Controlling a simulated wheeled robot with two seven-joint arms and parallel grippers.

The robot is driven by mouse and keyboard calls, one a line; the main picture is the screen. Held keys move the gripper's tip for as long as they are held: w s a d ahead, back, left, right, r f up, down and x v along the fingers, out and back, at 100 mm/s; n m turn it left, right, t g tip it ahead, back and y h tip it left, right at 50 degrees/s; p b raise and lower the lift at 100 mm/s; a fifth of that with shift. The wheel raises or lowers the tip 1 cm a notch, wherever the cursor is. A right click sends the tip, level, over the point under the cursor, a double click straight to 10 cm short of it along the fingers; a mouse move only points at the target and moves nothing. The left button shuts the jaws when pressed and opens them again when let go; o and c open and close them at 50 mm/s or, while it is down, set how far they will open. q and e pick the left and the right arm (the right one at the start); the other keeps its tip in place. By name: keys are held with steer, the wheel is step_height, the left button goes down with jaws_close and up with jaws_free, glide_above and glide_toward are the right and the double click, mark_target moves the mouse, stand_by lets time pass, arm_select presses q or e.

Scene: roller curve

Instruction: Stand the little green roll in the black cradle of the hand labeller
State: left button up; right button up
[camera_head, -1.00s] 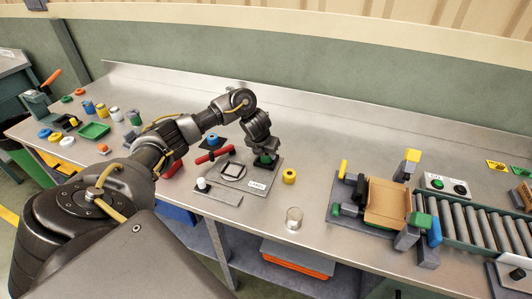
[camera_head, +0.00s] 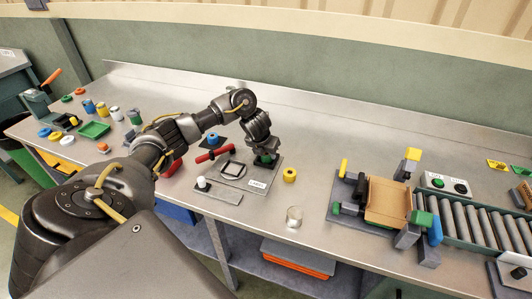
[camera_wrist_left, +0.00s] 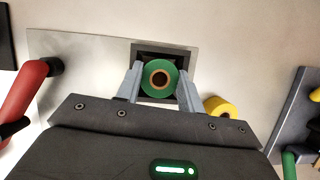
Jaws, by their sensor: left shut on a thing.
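The little green roll (camera_wrist_left: 160,79) is between the two fingers of my left gripper (camera_wrist_left: 160,92), which is shut on it. In the left wrist view the roll shows end-on, over the black square cradle (camera_wrist_left: 147,48). From these views I cannot tell whether the roll rests on the cradle floor. The head view shows my left gripper (camera_head: 265,155) low over the far right part of the hand labeller's grey plate (camera_head: 262,173). The labeller's red handle (camera_head: 215,155) lies left of the gripper; it also shows in the left wrist view (camera_wrist_left: 22,103). My right gripper is not in view.
A yellow roll (camera_head: 290,175) stands just right of the labeller plate. A clear cup (camera_head: 294,216) stands nearer the front edge. A box on a fixture (camera_head: 387,203) and a roller conveyor (camera_head: 475,222) are to the right.

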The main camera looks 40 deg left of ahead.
arm_select(q)
steer(key=shift+s+d+f, duration=0.1)
steer(key=shift+s+f, duration=0.05)
steer(key=shift+f, duration=0.2)
